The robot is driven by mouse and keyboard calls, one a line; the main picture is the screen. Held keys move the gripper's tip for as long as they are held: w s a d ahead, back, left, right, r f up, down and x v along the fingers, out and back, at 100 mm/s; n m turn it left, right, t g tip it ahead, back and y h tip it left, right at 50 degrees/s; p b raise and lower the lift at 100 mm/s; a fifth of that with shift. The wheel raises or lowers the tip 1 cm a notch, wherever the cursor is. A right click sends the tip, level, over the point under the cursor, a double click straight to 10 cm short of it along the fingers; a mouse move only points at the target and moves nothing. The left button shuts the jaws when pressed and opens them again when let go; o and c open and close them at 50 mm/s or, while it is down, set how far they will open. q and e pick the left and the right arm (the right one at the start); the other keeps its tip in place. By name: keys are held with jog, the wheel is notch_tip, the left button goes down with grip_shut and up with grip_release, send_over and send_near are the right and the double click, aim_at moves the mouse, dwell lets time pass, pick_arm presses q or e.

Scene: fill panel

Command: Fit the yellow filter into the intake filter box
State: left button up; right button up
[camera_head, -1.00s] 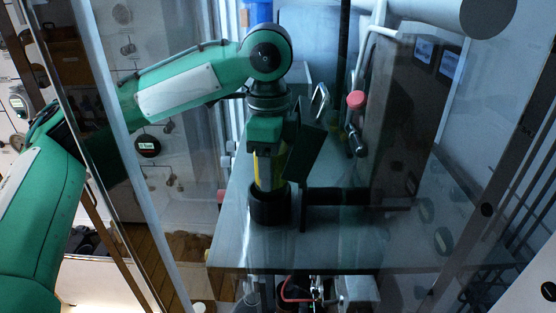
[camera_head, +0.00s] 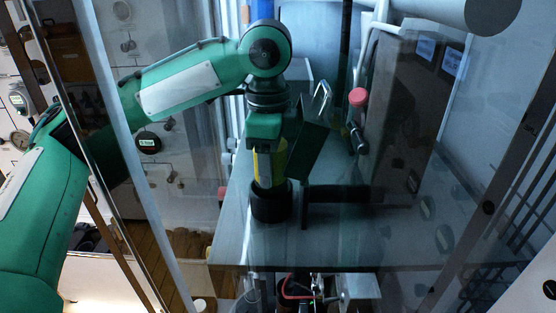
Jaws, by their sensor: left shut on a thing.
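The yellow filter (camera_head: 271,166) is upright under my left gripper (camera_head: 270,142), which is shut on its upper part. The filter's lower end is inside or directly over a dark round holder (camera_head: 271,203) on the grey table; I cannot tell how deep it sits. This dark holder looks like the intake filter box, with a dark horizontal bar (camera_head: 345,194) beside it to the right. The gripper's fingers are partly hidden by its own body. My right gripper is not in view.
The grey table (camera_head: 330,245) is seen through a glass pane. A red-capped part (camera_head: 358,97) and a dark panel with small screens (camera_head: 425,48) stand to the right. Pipes run along the back. The table's front is clear.

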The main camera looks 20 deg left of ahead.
pick_arm(q)
jog(key=shift+f, duration=0.65)
dwell(0.5)
jog(key=shift+s+a+f, duration=0.1)
jog(key=shift+a+f, duration=0.05)
jog(key=shift+f, duration=0.5)
jog(key=shift+r, duration=0.15)
jog(key=shift+r, duration=0.75)
dwell(0.5)
jog(key=shift+f, duration=0.85)
dwell(0.6)
jog(key=o, duration=1.1)
jog(key=shift+f, duration=0.1)
